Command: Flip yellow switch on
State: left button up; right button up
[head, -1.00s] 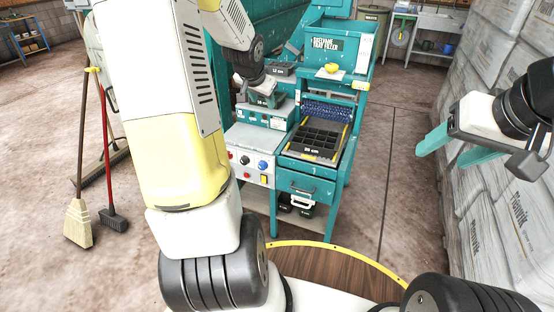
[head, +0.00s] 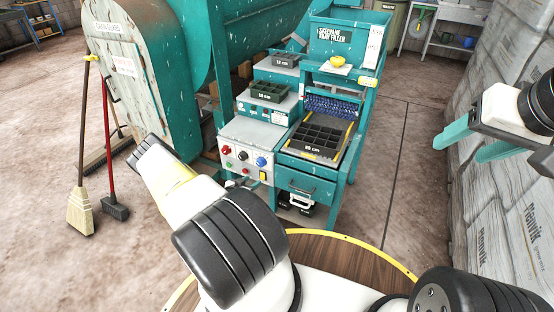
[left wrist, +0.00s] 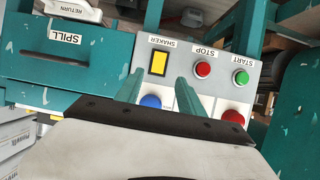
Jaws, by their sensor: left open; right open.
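The yellow switch (head: 263,176) is on the grey front panel of the teal tray filler, below a blue knob (head: 262,161). In the left wrist view, upside down, the yellow rocker (left wrist: 159,63) sits in a black frame beside the label SHAKER. My left gripper (left wrist: 158,88) is open and empty, its two teal fingers pointing at the panel near the switch and blue knob; contact cannot be told. In the head view my left arm largely hides it. My right gripper (head: 475,142) is open and empty at the right, far from the panel.
Red STOP (left wrist: 203,69) and green START (left wrist: 240,77) buttons and a red knob (left wrist: 232,117) share the panel. The SPILL drawer (left wrist: 75,60) is beside it. A black cell tray (head: 320,138) lies on the filler. Brooms (head: 82,150) lean at left; wrapped stacks (head: 500,210) stand at right.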

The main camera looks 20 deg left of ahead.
aim_at(262, 178)
pick_arm(q)
jog(key=x, duration=0.2)
jog(key=f+x, duration=0.1)
jog(key=x, duration=0.5)
jog(key=shift+s+d+f, duration=0.15)
jog(key=shift+s+f, duration=0.05)
jog(key=shift+s, duration=0.2)
